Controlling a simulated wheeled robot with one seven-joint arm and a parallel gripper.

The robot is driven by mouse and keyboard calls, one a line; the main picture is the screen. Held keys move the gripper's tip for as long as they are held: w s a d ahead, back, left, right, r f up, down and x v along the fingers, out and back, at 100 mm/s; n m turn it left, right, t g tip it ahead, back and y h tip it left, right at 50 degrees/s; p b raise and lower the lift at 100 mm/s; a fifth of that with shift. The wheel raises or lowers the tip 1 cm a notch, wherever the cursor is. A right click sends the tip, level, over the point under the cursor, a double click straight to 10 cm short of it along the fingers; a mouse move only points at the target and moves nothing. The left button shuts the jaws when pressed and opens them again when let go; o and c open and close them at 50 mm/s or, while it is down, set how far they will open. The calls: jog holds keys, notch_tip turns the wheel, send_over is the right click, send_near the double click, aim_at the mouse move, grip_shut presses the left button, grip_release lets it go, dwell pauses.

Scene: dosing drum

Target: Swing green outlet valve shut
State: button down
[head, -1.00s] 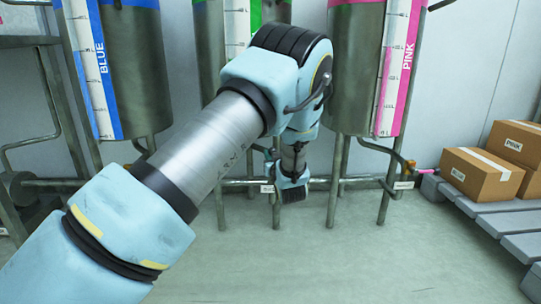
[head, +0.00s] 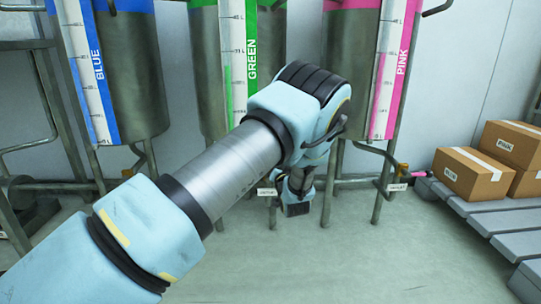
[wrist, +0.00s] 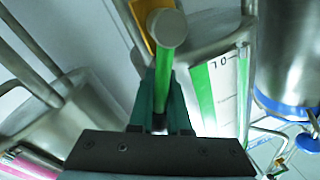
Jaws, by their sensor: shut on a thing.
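The green outlet valve's lever (wrist: 165,62) shows in the wrist view as a green bar with a round grey end, in front of a yellow-brown valve part (wrist: 142,22). My gripper (wrist: 163,88) is shut on this lever, with a dark finger on either side of it. In the head view my arm covers the valve and the fingers. The green drum (head: 207,70) stands behind my arm, with its GREEN scale strip (head: 239,75) showing.
The blue drum (head: 135,90) stands to the left and the pink drum (head: 348,75) to the right, on pipe legs. Boxes (head: 472,172) lie on a grey pallet (head: 487,213) at the right. The floor (head: 330,260) in front is clear.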

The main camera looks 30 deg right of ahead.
jog(key=s+d+f+m+h, duration=0.2)
jog(key=d+f+m+h, duration=0.1)
jog(key=m, duration=1.1)
jog(key=shift+d+f+m+h+p, duration=0.35)
jog(key=shift+d+f, duration=0.3)
jog(key=shift+f, duration=0.25)
jog(key=shift+f+m, duration=0.1)
jog(key=shift+m, duration=0.15)
jog(key=c, duration=1)
grip_release()
jog(key=shift+f, duration=0.1)
jog(key=shift+o, duration=0.7)
jog(key=shift+a, duration=0.15)
jog(key=p+v, duration=0.3)
jog(key=v, duration=0.7)
jog(key=shift+s+a, duration=0.15)
jog(key=shift+s, duration=0.15)
